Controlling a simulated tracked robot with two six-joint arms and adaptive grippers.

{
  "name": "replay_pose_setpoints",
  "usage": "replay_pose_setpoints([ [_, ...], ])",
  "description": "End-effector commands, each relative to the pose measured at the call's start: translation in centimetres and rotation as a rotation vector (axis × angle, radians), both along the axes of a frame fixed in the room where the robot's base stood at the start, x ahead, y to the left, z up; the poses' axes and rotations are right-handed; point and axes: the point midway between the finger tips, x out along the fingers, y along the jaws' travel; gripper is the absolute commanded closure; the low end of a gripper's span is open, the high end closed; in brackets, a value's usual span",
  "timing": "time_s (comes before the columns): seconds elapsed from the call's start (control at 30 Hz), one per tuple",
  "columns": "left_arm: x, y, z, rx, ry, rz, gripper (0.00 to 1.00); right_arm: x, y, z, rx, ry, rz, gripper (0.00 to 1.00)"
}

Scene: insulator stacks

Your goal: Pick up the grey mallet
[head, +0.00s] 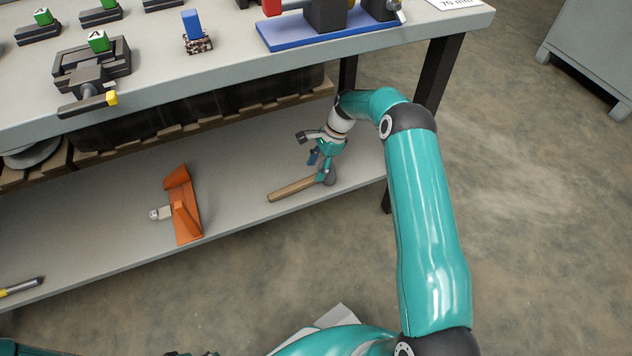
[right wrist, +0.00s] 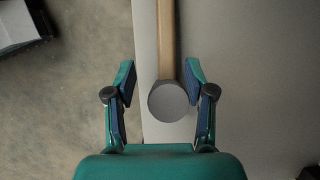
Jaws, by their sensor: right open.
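The grey mallet has a round grey head (right wrist: 168,102) and a pale wooden handle (head: 292,189). It lies on the lower shelf (head: 240,160) under the bench, close to the shelf's front edge. My right gripper (head: 318,160) is over the head end and partly hides the head in the head view. In the right wrist view my right gripper (right wrist: 159,76) is open, with one finger on each side of the mallet and gaps on both sides. The mallet's head sits between the fingers, and its handle runs away toward the top of the picture. My left gripper does not show.
An orange angled piece (head: 183,215) stands on the shelf to the left. A yellow and black tool (head: 20,287) lies farther left. The bench top (head: 230,80) overhangs the shelf, with a dark bench leg (head: 438,75) at right. A dark crate (head: 200,108) sits behind.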

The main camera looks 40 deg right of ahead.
Motion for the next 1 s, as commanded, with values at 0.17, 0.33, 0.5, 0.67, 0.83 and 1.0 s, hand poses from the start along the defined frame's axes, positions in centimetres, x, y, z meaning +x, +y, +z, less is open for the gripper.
replay_pose_setpoints([
  [0.17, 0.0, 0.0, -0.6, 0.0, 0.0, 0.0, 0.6, 0.2, 0.6, -1.5, 0.0, -0.001, 0.001, 0.46],
  [0.33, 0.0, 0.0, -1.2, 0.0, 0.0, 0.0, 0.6, 0.4, 0.9, -2.5, 0.0, -0.001, 0.001, 0.46],
  [0.5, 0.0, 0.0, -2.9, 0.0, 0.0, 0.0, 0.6, 1.2, 1.7, -4.8, 0.0, 0.0, 0.001, 0.46],
  [0.67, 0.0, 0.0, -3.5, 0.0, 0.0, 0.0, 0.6, 1.4, 2.4, -6.2, 0.0, -0.002, -0.001, 0.46],
  [0.83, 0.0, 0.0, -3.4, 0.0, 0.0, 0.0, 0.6, 1.4, 2.5, -6.3, -0.001, -0.002, -0.001, 0.46],
  [1.0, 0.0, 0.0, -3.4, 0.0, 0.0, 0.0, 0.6, 1.4, 2.4, -6.2, 0.0, -0.001, -0.002, 0.59],
])
